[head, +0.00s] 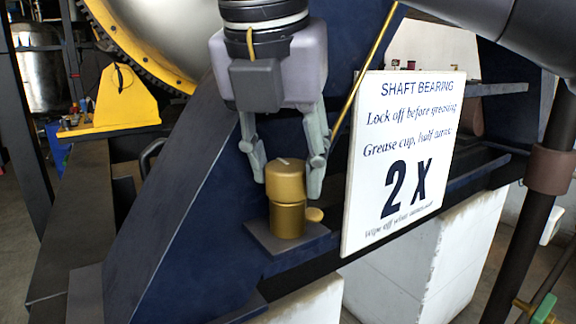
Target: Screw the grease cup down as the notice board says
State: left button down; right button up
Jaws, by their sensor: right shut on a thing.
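The brass grease cup (286,178) stands upright on a dark square plate (262,239) on the blue frame. Its cap has a pale mark on top, and a small brass tab sticks out low on its right. My right gripper (287,178) points down from above with its grey fingers on both sides of the cap, shut on it. The white notice board (404,155) is right of the cup. It reads "SHAFT BEARING", "Lock off before greasing", "Grease cup, half turns: 2 X" and a small line about wiping off. My left gripper is not in view.
A thin brass rod (368,65) slants down beside the board's left edge, close to my right gripper. Blue frame beams (170,230) surround the plate. A dark post (530,215) stands at the right, and a yellow bracket (122,98) is at the back left.

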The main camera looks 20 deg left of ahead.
jog(key=shift+a+m+h, duration=0.1)
jog(key=shift+m+h, duration=0.8)
jog(key=shift+m, duration=1.3)
jog(key=o, duration=1.1)
jog(key=shift+o, duration=0.2)
jog(key=shift+r, duration=0.1)
